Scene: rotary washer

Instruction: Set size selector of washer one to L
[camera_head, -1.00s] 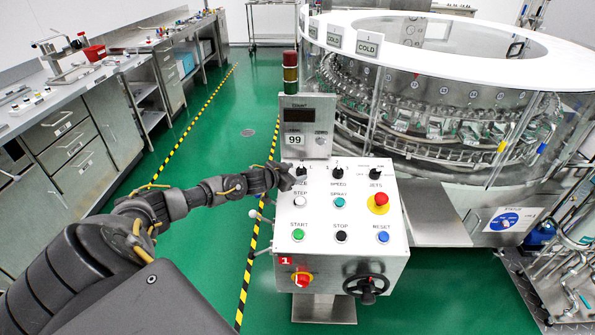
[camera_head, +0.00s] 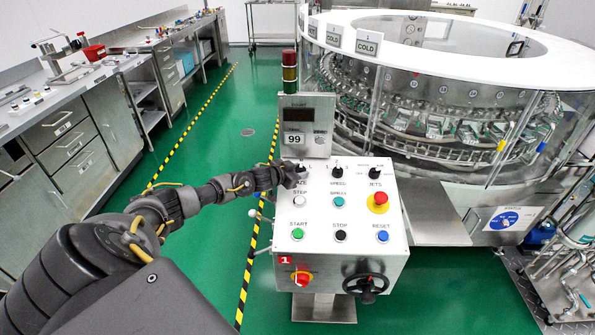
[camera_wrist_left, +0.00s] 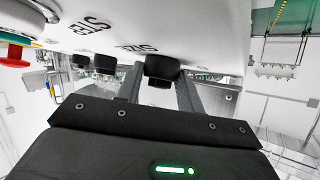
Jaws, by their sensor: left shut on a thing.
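The control box of washer one (camera_head: 320,215), marked with a red 1, stands upright in front of the washer. The black size selector knob (camera_wrist_left: 162,68) is at the top left of its panel. In the left wrist view the word SIZE is beside it. My left gripper (camera_head: 295,172) reaches in from the left and is shut on this knob; its two fingers (camera_wrist_left: 160,88) show on either side of it. In the head view the gripper covers much of the knob, and I cannot read which letter it points to. My right gripper is not in view.
The speed knob (camera_head: 337,173) and jets knob (camera_head: 375,174) sit to the right in the same row. A red emergency button (camera_head: 380,199), several push buttons and a black handwheel (camera_head: 366,286) are lower. A display (camera_head: 307,125) rises behind the panel.

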